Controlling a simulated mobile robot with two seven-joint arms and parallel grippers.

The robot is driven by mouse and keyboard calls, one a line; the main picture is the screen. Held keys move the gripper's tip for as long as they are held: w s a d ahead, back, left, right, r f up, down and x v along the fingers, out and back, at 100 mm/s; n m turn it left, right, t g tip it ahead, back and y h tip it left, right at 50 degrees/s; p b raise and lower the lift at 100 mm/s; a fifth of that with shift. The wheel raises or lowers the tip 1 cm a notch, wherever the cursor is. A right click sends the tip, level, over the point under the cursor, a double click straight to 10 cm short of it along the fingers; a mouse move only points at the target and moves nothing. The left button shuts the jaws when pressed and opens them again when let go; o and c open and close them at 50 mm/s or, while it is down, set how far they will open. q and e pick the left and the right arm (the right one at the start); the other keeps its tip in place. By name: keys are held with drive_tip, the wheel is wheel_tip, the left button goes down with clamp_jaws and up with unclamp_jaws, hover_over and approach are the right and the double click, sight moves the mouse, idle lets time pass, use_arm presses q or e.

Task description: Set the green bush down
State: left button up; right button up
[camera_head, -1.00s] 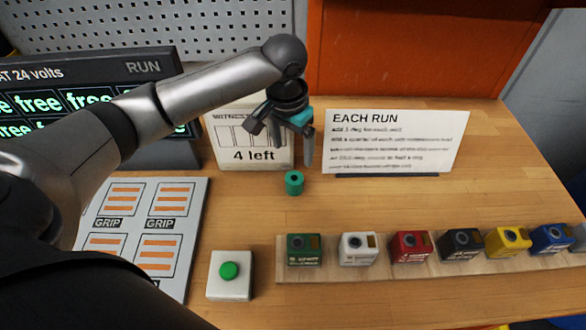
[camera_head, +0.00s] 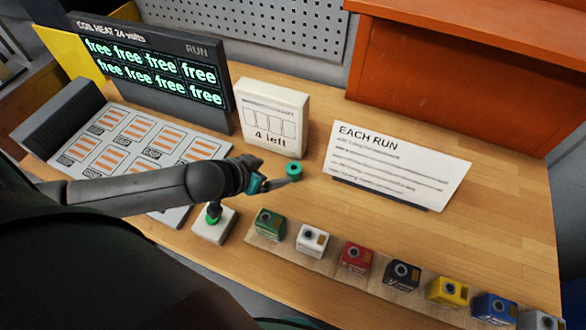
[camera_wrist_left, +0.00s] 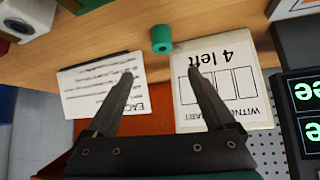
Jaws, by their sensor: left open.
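The green bush (camera_head: 293,168) is a small teal-green cylinder with a dark hole in its top. It stands upright on the wooden table, between the "4 left" block and the "EACH RUN" sign. It also shows in the left wrist view (camera_wrist_left: 161,38), beyond the fingertips and between their lines. My left gripper (camera_head: 257,195) is open and empty, near the bush on its left side in the head view. In the left wrist view both fingers (camera_wrist_left: 161,72) are spread with nothing between them. My right gripper is not in view.
A row of coloured boxes (camera_head: 356,258) runs along the front. The "4 left" block (camera_head: 272,117) and the "EACH RUN" sign (camera_head: 395,165) stand behind. Bare table lies right of the bush.

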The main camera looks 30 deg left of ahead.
use_arm(q)
drive_tip(key=b, duration=0.2)
approach(292, 170)
drive_tip(key=x, duration=0.4)
drive_tip(key=shift+w+d, duration=0.3)
drive_tip(key=shift+w, duration=0.1)
drive_tip(key=shift+w+d+f, duration=0.15)
drive_tip(key=shift+w+f, duration=0.25)
drive_tip(key=shift+f, duration=0.05)
drive_tip(key=shift+w+f, duration=0.3)
drive_tip(key=shift+f, duration=0.15)
drive_tip(key=shift+a+b+x, duration=0.15)
drive_tip(key=shift+b+x, duration=0.05)
drive_tip(key=shift+x, duration=0.8)
drive_tip(key=shift+a+b+x, duration=0.1)
drive_tip(key=shift+b+x, duration=0.05)
drive_tip(key=shift+x, duration=0.9)
drive_tip(key=shift+a+f, duration=0.1)
drive_tip(key=shift+f, duration=0.05)
drive_tip(key=shift+s, duration=0.1)
drive_tip(key=shift+c, duration=0.4)
clamp_jaws()
